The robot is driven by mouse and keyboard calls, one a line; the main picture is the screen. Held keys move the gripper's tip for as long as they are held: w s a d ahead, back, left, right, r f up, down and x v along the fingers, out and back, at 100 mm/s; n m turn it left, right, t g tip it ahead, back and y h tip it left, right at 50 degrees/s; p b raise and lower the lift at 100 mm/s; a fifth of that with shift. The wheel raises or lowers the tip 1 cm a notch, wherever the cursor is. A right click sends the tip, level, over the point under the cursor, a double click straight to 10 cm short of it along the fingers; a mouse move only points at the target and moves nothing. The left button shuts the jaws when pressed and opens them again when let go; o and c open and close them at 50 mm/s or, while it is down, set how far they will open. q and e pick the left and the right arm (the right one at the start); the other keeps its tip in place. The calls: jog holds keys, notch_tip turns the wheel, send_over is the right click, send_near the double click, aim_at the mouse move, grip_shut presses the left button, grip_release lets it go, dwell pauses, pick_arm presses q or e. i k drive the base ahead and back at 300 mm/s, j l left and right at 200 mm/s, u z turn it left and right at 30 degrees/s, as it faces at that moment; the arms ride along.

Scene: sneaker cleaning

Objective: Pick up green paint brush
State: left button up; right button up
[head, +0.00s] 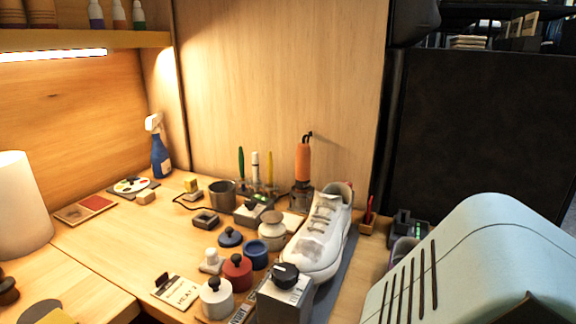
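A green paint brush (241,163) stands upright toward the back of the wooden table, left of a white-handled brush (255,166) and a yellow-handled brush (270,170). Its lower end meets a small holder (252,210), and I cannot tell exactly how it sits there. A grey metal cup (222,193) is just to its left. Neither of my grippers shows in the head view.
A white sneaker (318,238) with a grey smudge is right of the brushes. An orange tool (303,160) stands behind it. Several lidded jars, including a red one (237,272), stand in front. A blue spray bottle (160,155) is at back left.

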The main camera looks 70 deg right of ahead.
aim_at(241, 160)
jog(key=z, duration=1.65)
jog(key=k+j+z, duration=0.25)
jog(key=j+z, duration=0.25)
jog(key=k+l, duration=0.05)
